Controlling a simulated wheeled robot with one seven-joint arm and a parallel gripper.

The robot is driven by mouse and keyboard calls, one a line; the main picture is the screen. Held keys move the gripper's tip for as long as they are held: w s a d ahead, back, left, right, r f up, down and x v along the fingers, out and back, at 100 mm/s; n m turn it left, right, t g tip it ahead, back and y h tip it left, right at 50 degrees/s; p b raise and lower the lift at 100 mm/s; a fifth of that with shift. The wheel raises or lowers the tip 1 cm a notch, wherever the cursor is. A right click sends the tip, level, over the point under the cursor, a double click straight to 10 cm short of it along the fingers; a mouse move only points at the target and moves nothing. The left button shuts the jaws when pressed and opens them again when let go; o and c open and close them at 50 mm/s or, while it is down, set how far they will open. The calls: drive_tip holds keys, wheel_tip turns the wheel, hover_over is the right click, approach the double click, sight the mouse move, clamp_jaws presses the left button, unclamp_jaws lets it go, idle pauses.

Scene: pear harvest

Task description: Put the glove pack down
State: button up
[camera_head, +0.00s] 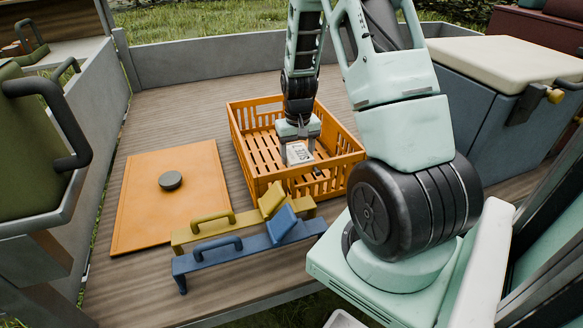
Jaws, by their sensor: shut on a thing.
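My gripper (299,148) is in the orange slatted crate (255,165), pointing down near its front half. It is shut on the glove pack (298,153), a small white pack with dark lettering. The pack is inside the outline of the crate, close to the front wall. I cannot tell whether it touches the crate floor. The fingertips are mostly hidden by the pack and the wrist.
An orange mat (145,205) with a grey disc (171,180) lies left of the crate. A yellow handled tool (218,229) and a blue one (235,253) lie in front. A cooler (483,110) stands at right. Bare planks lie behind the crate.

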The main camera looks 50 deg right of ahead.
drive_tip(key=shift+w+a+f, duration=0.1)
drive_tip(key=shift+f, duration=2.15)
drive_tip(key=shift+f+b, duration=0.15)
drive_tip(key=shift+b, duration=0.15)
drive_tip(key=o, duration=1)
